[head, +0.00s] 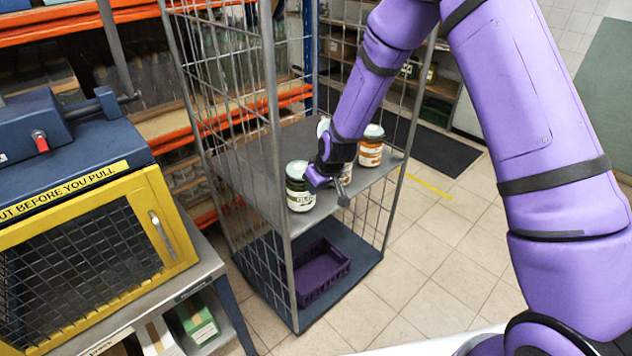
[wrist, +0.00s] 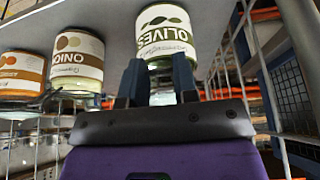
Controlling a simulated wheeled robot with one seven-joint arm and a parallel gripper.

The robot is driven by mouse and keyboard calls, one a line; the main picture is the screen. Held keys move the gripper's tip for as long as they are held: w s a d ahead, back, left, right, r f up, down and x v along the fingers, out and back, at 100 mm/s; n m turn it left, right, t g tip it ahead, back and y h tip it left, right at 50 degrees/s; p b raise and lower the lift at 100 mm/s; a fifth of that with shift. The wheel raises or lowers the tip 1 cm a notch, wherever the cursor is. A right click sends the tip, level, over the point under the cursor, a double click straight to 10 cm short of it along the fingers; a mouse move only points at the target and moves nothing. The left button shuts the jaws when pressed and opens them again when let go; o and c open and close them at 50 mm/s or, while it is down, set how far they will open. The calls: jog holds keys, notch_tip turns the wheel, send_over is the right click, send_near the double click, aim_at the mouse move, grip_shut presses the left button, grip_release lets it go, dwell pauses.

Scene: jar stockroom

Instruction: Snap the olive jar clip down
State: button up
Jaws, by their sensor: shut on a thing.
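The olive jar (head: 300,196) stands upright on the cage trolley's shelf, with a dark and white label. It also shows in the wrist view (wrist: 166,38), where the picture is upside down and its top points downward. My gripper (head: 316,178) is right beside the jar, at its right side near the top. In the wrist view the two dark fingers (wrist: 159,84) are at either side of the jar's top end, and they are shut on the jar. The clip is hidden or too small to make out, so I cannot tell its position.
An onion jar (wrist: 76,62) and an orange-labelled jar (head: 371,148) stand on the same shelf (head: 262,166). Wire cage walls (head: 232,80) rise beside it. A purple crate (head: 318,272) sits on the trolley's lower deck. A yellow-framed machine (head: 95,240) stands at left.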

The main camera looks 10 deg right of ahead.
notch_tip(320, 180, down, 5)
jog(key=t+y, duration=0.3)
jog(key=t, duration=0.2)
jog(key=t+y, duration=0.3)
jog(key=t, duration=0.2)
jog(key=shift+r+t, duration=0.1)
jog(key=shift+t, duration=0.2)
jog(key=shift+w+a+f+t+y, duration=0.1)
jog(key=shift+w+f+t+y, duration=0.1)
jog(key=shift+t+y, duration=0.35)
jog(key=shift+w+a+f+t+y, duration=0.1)
jog(key=shift+f+t+y, duration=0.05)
jog(key=shift+t+y, duration=0.4)
jog(key=o, duration=0.9)
jog(key=v, duration=1.1)
jog(key=shift+f, duration=0.1)
